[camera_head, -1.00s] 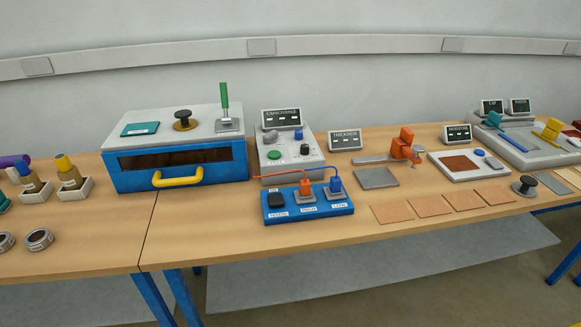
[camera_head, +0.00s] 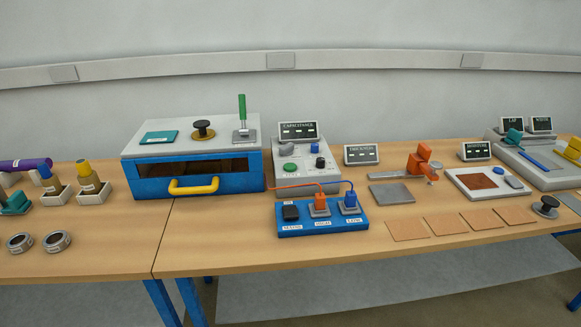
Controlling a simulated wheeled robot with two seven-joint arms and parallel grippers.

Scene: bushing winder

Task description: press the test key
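The capacitance meter (camera_head: 304,178) is a grey box with a dark display (camera_head: 298,131) on top, just right of the blue oven in the middle of the bench. On its sloped face are a green round key (camera_head: 291,168), a black knob (camera_head: 320,162) and a blue knob (camera_head: 314,148). I cannot read the label on the green key. A blue terminal block (camera_head: 322,226) in front of it carries a black piece, an orange plug (camera_head: 320,199) and a blue plug (camera_head: 350,199) with leads. Neither gripper is in view.
A blue oven (camera_head: 148,188) with a yellow handle (camera_head: 194,186) stands left of the meter. To the right are a grey plate (camera_head: 391,194), an orange thickness gauge (camera_head: 418,163), a moisture unit (camera_head: 466,190) and several tan sheets.

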